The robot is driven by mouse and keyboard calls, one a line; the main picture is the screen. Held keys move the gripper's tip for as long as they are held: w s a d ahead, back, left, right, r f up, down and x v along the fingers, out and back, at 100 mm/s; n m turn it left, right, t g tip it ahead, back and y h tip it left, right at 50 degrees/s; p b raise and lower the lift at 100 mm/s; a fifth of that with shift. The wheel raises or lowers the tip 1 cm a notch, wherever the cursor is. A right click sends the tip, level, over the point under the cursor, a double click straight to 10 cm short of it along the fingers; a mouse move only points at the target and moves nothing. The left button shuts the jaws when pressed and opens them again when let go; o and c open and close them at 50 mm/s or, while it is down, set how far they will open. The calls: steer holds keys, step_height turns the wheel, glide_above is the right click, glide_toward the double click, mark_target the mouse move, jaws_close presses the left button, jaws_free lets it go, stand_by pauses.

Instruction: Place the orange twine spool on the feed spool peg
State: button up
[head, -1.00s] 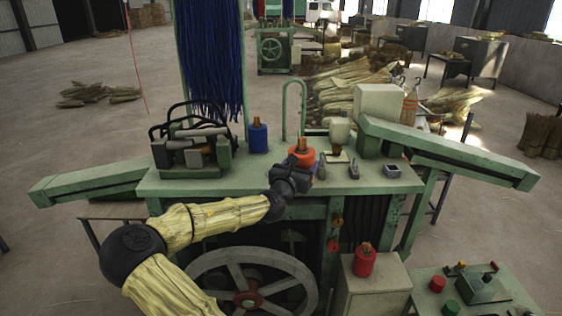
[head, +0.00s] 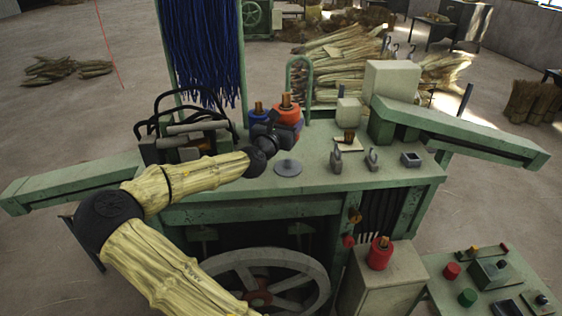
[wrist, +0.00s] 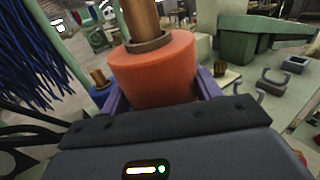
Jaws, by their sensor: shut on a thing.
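The orange twine spool (head: 287,113) is held upright in my gripper (head: 275,129), above the green bench top. In the wrist view the orange spool (wrist: 155,72) sits between the two purple fingers of my gripper (wrist: 160,92), with a brown core standing out of its top. A round grey disc with a short stub (head: 288,167) lies on the bench in front of and below the spool. It looks like the feed spool peg, but I cannot be sure. The disc is uncovered and apart from the spool.
A blue spool (head: 259,114) stands just left of the orange one. A black-handled tool rack (head: 185,138) is at the left, and blue strands (head: 203,50) hang behind. Small clamps (head: 372,159) stand to the right. A red spool (head: 379,253) is on the lower cabinet.

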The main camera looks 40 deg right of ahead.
steer(key=shift+w, duration=0.1)
steer(key=f, duration=0.2)
steer(key=f+p, duration=0.1)
steer(key=f, duration=0.1)
steer(key=s+f+p, duration=0.1)
steer(key=f, duration=0.1)
steer(key=shift+d, duration=0.2)
steer(key=shift+f, duration=0.1)
